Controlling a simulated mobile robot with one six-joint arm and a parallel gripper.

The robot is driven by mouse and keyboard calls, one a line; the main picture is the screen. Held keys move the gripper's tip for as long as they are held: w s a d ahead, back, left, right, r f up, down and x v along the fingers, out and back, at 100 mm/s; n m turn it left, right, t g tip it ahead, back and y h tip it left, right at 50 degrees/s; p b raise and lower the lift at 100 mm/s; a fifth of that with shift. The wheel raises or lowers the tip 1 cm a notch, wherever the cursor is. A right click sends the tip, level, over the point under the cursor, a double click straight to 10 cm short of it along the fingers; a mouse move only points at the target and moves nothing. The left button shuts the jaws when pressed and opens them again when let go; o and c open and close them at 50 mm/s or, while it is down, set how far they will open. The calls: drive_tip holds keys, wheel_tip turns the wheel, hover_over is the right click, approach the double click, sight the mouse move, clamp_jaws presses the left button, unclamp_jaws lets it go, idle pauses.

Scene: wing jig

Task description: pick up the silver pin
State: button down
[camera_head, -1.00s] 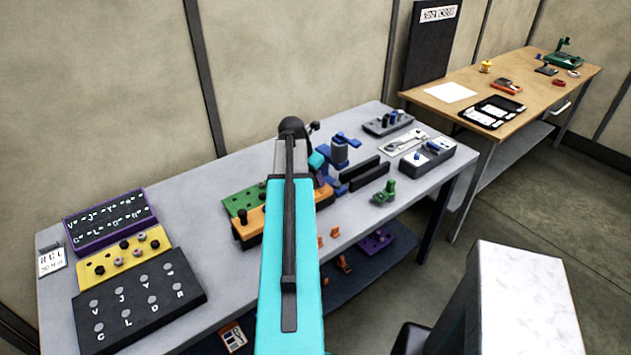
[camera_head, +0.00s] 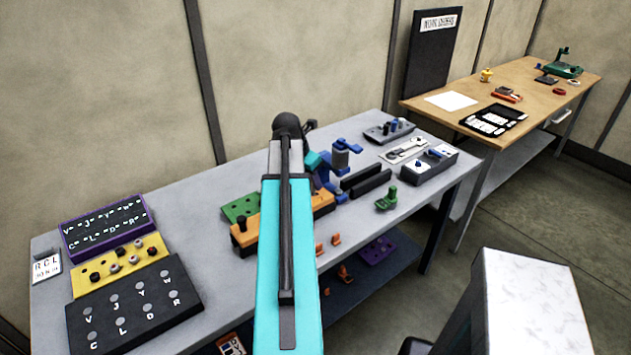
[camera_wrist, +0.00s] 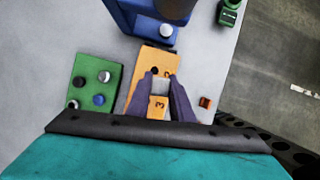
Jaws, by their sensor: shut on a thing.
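My gripper (camera_wrist: 164,78) shows in the wrist view, its two dark purple fingers closed on a small pale silver piece (camera_wrist: 160,85), which looks like the silver pin. The fingers are over the orange block (camera_wrist: 139,99), marked with numbers and holding a dark hole near its far end. I cannot tell how far the piece is clear of the block. In the head view my arm hides the gripper and the held piece. The orange block shows there on both sides of my arm (camera_head: 247,231).
A green block (camera_wrist: 84,96) with black, silver and blue pins lies left of the fingers. A blue fixture (camera_wrist: 140,12) stands beyond the orange block. Black rails (camera_head: 368,185) and a green part (camera_head: 387,199) lie right on the grey table (camera_head: 205,205). A yellow block (camera_head: 90,273) lies left.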

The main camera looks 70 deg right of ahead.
drive_tip(key=a+r+b, duration=0.1)
drive_tip(key=a+b, duration=0.5)
drive_tip(key=a, duration=0.7)
drive_tip(key=shift+w, duration=0.4)
drive_tip(key=shift+r, duration=0.15)
drive_tip(key=shift+s, duration=0.1)
